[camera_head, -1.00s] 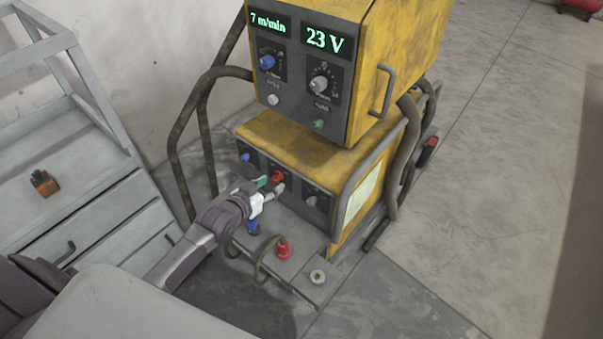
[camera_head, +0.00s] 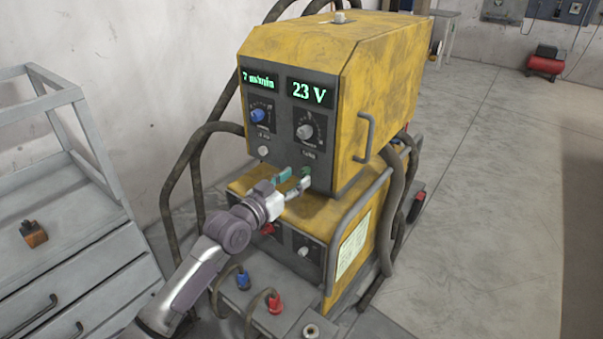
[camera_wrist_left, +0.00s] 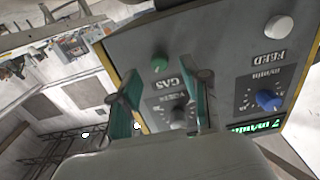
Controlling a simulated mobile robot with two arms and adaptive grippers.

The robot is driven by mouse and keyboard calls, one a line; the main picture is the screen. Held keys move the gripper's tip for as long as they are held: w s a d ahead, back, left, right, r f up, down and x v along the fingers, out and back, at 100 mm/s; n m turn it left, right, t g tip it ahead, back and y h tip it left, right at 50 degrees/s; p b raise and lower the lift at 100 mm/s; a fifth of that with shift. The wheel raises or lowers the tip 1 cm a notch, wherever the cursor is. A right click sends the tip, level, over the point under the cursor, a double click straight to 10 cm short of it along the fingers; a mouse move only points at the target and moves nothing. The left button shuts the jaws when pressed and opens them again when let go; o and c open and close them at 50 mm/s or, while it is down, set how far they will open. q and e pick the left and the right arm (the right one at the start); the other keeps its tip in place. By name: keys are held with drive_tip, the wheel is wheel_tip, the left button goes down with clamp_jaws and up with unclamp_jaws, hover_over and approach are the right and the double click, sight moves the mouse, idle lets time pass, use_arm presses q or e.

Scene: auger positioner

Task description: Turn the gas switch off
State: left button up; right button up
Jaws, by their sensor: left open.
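The gas switch (camera_head: 306,171) is a small green knob low on the dark front panel of the upper yellow unit (camera_head: 350,95). It also shows in the left wrist view (camera_wrist_left: 160,64), beside the upside-down label GAS. My left gripper (camera_head: 295,180) is in front of the panel's lower edge, close to the switch. In the left wrist view its two teal-padded fingers (camera_wrist_left: 167,85) are spread apart with nothing between them. The green knob lies just beyond the fingertips, between their lines. I cannot tell any contact. My right gripper is out of view.
A blue knob (camera_head: 258,115), a grey knob (camera_head: 304,131) and a white button (camera_head: 263,151) share the panel. The lower unit has a red knob (camera_head: 267,229). Cables and a side handle (camera_head: 364,138) flank the machine. A grey drawer cabinet (camera_head: 60,215) stands left.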

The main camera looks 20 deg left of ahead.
sight(303, 173)
use_arm(q)
drive_tip(key=shift+x, duration=1.7)
clamp_jaws()
